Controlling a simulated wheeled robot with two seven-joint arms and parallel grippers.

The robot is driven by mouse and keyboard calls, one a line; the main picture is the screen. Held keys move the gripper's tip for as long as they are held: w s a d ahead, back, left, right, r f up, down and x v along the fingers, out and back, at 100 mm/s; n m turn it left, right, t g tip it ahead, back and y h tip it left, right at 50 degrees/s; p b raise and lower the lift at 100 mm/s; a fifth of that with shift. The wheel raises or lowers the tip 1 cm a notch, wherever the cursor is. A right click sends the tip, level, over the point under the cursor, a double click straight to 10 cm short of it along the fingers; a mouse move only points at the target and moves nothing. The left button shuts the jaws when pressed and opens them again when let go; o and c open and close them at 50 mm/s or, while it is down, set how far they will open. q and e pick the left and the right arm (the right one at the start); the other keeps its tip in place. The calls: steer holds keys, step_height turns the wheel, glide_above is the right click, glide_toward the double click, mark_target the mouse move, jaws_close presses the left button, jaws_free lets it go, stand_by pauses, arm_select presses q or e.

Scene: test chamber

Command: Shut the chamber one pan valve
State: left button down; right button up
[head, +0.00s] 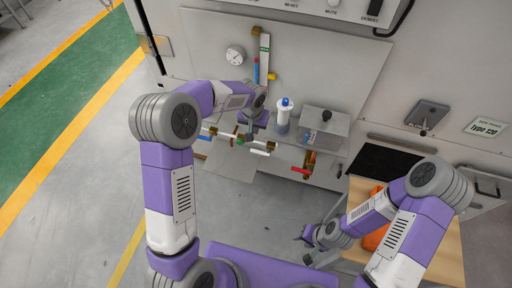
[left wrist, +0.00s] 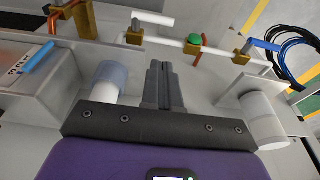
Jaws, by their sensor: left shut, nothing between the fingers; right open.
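Several small brass valves sit in a row on the pipework below the panel; no readable label tells me which one is the chamber one pan valve. One has a white lever (head: 260,152), also seen in the left wrist view (left wrist: 153,18). One has a blue lever (head: 207,138), seen at the right in the left wrist view (left wrist: 263,44). A red lever (head: 300,170) is further right. A green knob (left wrist: 195,40) sits between the white and blue levers. My left gripper (left wrist: 165,72) is shut and empty, pointing at the pipework, apart from the levers. My right gripper (head: 306,235) is open, low and away from the valves.
A white bottle with a blue top (head: 283,112) stands right of my left gripper; a grey box (head: 325,125) is beside it. A gauge (head: 235,55) is on the panel. A wooden table (head: 440,225) is at the right. The floor at left is clear.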

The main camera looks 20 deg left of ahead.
arm_select(q)
steer(key=b, duration=0.4)
glide_toward(255, 151)
steer(key=f, duration=0.1)
steer(key=w+f, duration=0.1)
steer(key=f, duration=0.1)
steer(key=w+f, duration=0.1)
steer(key=f, duration=0.1)
steer(key=shift+w+d, duration=0.2)
steer(key=shift+w, duration=0.05)
steer(key=shift+s+f+b, duration=0.15)
steer(key=shift+f+b, duration=0.3)
steer(key=shift+f, duration=0.3)
steer(key=shift+a, duration=0.1)
steer(key=shift+a+h, duration=0.1)
steer(key=shift+h, duration=0.2)
steer(key=shift+h+p, duration=0.3)
steer(key=shift+p, duration=0.05)
